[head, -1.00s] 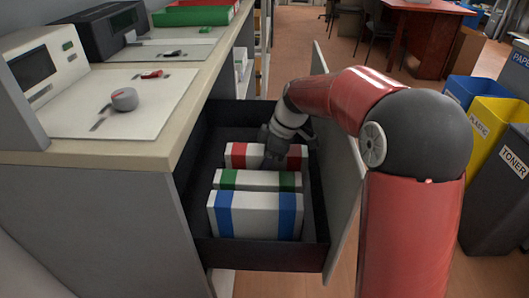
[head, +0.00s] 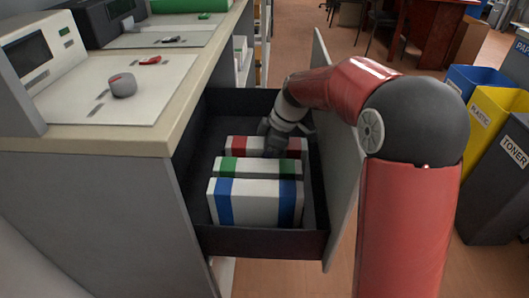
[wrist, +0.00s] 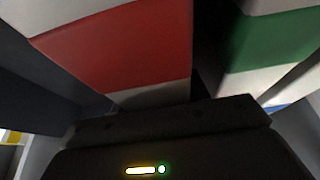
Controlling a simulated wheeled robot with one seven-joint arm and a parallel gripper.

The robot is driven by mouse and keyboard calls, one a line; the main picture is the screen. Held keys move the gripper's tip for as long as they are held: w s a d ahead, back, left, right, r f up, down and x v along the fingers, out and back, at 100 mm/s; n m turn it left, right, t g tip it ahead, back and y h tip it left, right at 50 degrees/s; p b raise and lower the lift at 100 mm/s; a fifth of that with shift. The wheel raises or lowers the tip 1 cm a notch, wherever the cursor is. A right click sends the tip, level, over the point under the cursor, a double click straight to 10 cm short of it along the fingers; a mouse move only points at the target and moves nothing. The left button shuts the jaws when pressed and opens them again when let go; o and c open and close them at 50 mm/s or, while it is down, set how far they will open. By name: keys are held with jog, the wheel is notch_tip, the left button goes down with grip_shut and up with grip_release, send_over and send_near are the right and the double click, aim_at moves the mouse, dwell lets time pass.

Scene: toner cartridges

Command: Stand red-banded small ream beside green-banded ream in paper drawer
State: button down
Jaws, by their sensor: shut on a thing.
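The red-banded ream (head: 240,146) is upright in the open paper drawer (head: 265,242), directly behind the green-banded ream (head: 258,169). My gripper (head: 275,147) reaches down from above and is shut on the red-banded ream near its right part, hiding some of it. In the wrist view, the red band (wrist: 125,45) is large and close above the dark gripper body. The green band (wrist: 272,38) shows to its right, with a dark narrow gap between the two reams. Whether the red-banded ream's base touches the drawer floor is hidden.
A blue-banded ream (head: 255,202) stands in front of the green-banded one. The drawer front panel (head: 342,150) rises close on the right, beside my arm. The counter (head: 150,100) overhangs on the left. Drawer floor behind the red-banded ream looks free.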

jog(key=shift+f+b, duration=0.3)
jog(key=c, duration=0.9)
grip_release()
jog(key=shift+o, duration=1.3)
jog(key=shift+f, duration=0.15)
